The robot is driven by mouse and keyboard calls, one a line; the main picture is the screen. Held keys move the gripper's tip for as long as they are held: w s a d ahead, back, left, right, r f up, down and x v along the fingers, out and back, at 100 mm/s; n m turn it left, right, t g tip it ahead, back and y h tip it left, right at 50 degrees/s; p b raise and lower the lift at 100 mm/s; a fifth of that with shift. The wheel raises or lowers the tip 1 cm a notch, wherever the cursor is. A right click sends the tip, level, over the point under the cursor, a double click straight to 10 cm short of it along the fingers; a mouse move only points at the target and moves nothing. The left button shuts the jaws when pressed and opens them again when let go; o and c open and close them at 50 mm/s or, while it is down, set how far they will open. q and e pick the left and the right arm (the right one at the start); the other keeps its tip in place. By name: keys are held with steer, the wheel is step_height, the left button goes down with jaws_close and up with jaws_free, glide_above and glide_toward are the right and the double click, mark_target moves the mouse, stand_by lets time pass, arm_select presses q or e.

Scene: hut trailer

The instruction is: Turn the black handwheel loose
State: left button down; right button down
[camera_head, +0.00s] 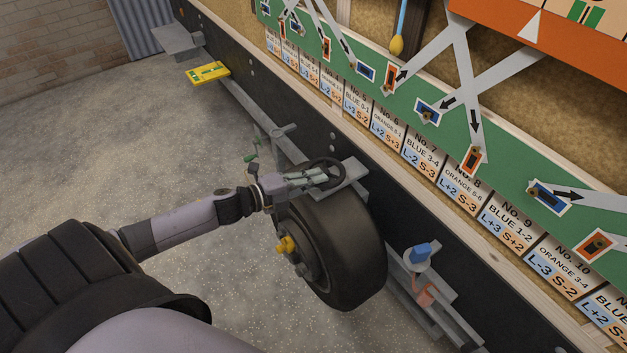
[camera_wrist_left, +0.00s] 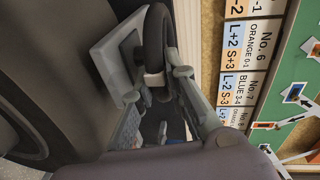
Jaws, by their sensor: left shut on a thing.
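The black handwheel (camera_head: 329,163) sits on a grey plate (camera_head: 350,176) above the tyre, at the side of the trailer. My left gripper (camera_head: 315,178) reaches it from the left and is shut on its rim, partly covering the wheel. In the left wrist view the dark rim of the handwheel (camera_wrist_left: 157,38) rises from between the fingers of my left gripper (camera_wrist_left: 154,80). Part of the rim is hidden behind the fingers. My right gripper is in neither view.
A large tyre (camera_head: 345,245) stands just below the handwheel, with a yellow hub piece (camera_head: 286,244). A green-handled lever (camera_head: 251,157) and a yellow step (camera_head: 207,72) lie farther along the frame. A blue-topped fitting (camera_head: 418,254) is nearer. Open floor lies left.

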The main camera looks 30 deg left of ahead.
arm_select(q)
steer(key=shift+d+n+t+y+p, duration=0.3)
steer(key=shift+n+y+p, duration=0.2)
steer(key=shift+y+p, duration=0.15)
steer(key=shift+a, duration=0.1)
steer(key=c, duration=1.9)
jaws_free()
steer(key=v, duration=1.2)
steer(key=shift+a+f, duration=0.1)
steer(key=shift+f, duration=0.05)
